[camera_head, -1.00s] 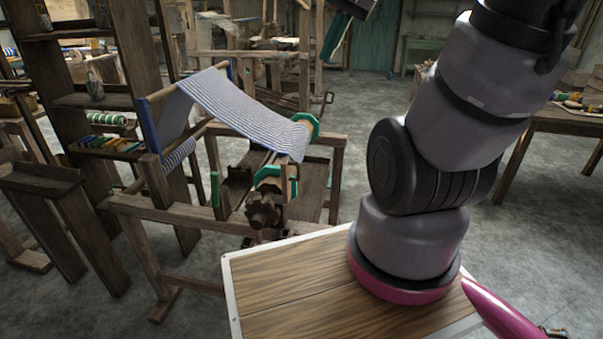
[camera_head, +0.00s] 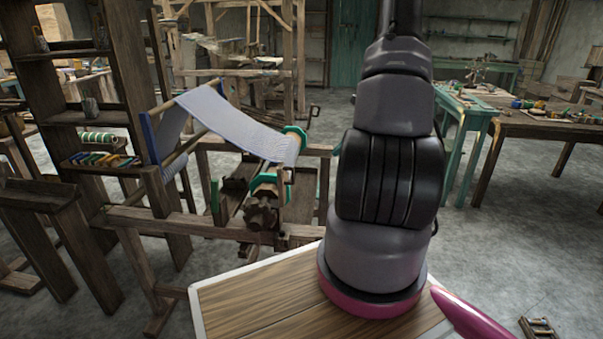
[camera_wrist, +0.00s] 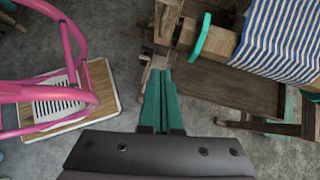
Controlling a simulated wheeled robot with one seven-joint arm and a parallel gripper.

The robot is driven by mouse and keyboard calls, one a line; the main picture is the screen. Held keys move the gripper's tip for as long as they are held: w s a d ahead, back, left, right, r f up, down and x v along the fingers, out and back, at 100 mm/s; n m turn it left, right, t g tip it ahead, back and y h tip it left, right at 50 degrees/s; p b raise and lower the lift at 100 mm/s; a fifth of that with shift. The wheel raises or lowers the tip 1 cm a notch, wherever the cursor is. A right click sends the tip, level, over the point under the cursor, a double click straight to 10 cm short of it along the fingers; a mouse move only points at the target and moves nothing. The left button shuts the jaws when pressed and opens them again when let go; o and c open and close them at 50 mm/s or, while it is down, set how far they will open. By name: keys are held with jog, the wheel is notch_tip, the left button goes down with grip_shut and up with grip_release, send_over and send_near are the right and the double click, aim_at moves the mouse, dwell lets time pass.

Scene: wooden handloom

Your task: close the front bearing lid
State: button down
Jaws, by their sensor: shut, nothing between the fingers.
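The loom (camera_head: 180,222) stands at the left of my base in the head view. A teal curved piece (camera_head: 263,182), which may be the front bearing lid, sits beside a dark toothed wheel (camera_head: 262,213) on the loom's near side. I cannot tell whether it is open or closed. In the wrist view a teal curved bar (camera_wrist: 201,38) stands up beside the striped cloth; I cannot tell if it is the same piece. My gripper (camera_wrist: 160,74) has its two teal fingers together and empty, to the left of that bar and apart from it. The head view does not show my gripper.
Striped cloth (camera_head: 225,122) slopes across the loom; it also shows in the wrist view (camera_wrist: 280,40). Shelves (camera_head: 125,100) stand at the left. A teal table (camera_head: 470,110) and a wooden workbench (camera_head: 540,125) are at the right. Open floor lies between.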

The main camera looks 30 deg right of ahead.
jog(key=w+a+r+x, duration=0.1)
jog(key=x, duration=1.2)
jog(key=shift+a+r, duration=0.3)
jog(key=shift+r, duration=0.1)
